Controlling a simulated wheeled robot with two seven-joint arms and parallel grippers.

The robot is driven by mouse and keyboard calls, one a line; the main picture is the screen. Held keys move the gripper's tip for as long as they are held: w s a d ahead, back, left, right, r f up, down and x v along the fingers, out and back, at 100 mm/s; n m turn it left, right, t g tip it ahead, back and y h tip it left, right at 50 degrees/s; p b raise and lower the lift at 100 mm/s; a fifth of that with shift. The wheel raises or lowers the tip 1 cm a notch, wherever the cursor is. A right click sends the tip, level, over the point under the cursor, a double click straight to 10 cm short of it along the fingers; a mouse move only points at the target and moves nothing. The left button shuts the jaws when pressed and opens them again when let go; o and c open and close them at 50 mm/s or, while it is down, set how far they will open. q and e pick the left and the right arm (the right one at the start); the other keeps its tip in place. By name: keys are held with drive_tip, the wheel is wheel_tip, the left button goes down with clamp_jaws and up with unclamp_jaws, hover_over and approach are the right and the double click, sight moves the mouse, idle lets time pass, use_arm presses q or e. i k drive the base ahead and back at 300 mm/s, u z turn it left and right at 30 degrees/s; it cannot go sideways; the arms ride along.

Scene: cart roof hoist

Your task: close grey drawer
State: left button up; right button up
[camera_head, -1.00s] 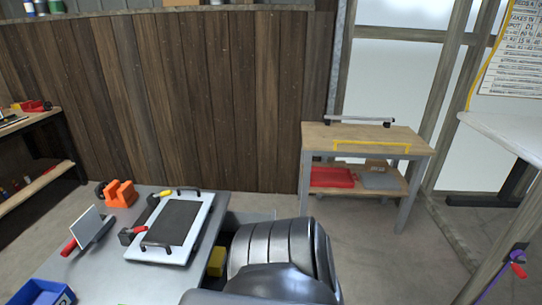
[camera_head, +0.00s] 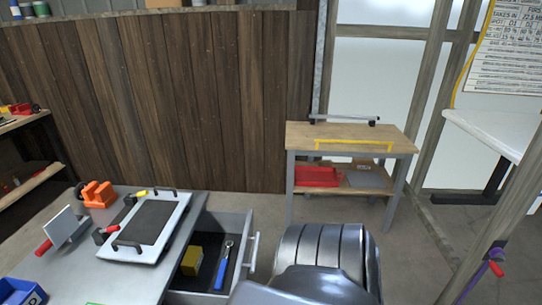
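The grey drawer (camera_head: 242,223) stands open, pulled out to the right from under the grey-topped workbench (camera_head: 140,284). Its light bar handle (camera_head: 254,251) is on the right-hand front. Inside lie a yellow block (camera_head: 192,261) and a blue-handled wrench (camera_head: 222,272) on a dark bottom. A dark, shiny ribbed link of mine is just right of the drawer, and its lower part hides the drawer's near corner. Neither of my grippers shows, so I cannot see what they hold.
On the workbench are a white framed panel (camera_head: 176,231) with dark handles, an orange tool (camera_head: 98,194) and a blue bin (camera_head: 22,292). A small wooden table (camera_head: 352,140) stands at the back right. Floor is clear between it and the drawer.

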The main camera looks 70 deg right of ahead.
sight(213, 229)
drive_tip(key=z, duration=2.05)
